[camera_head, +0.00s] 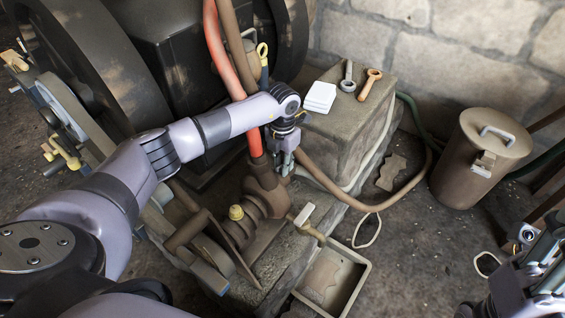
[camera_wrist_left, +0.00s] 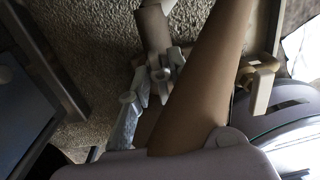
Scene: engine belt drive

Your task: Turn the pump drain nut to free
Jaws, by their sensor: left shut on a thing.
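The brown pump (camera_head: 265,200) stands at the lower middle of the head view, with a yellow nut-like cap (camera_head: 236,212) on its body. A small valve with a pale handle (camera_head: 305,214) sticks out on its right. My left gripper (camera_head: 285,162) points down at the pump's upper right side, beside the hose joint. It is shut on a small part there, mostly hidden by the fingers; I cannot tell if it is the drain nut. The left wrist view shows the left gripper (camera_wrist_left: 160,72) beside a thick brown pipe (camera_wrist_left: 205,75). My right gripper (camera_head: 530,240) is at the lower right edge, partly cut off.
A red hose (camera_head: 216,48) rises from the pump, close to my left arm. A stone block (camera_head: 345,125) carries a white cloth-like item (camera_head: 319,97) and two wrenches (camera_head: 369,84). A shallow tray (camera_head: 350,262) lies below the valve. A lidded brown can (camera_head: 480,160) stands at the right.

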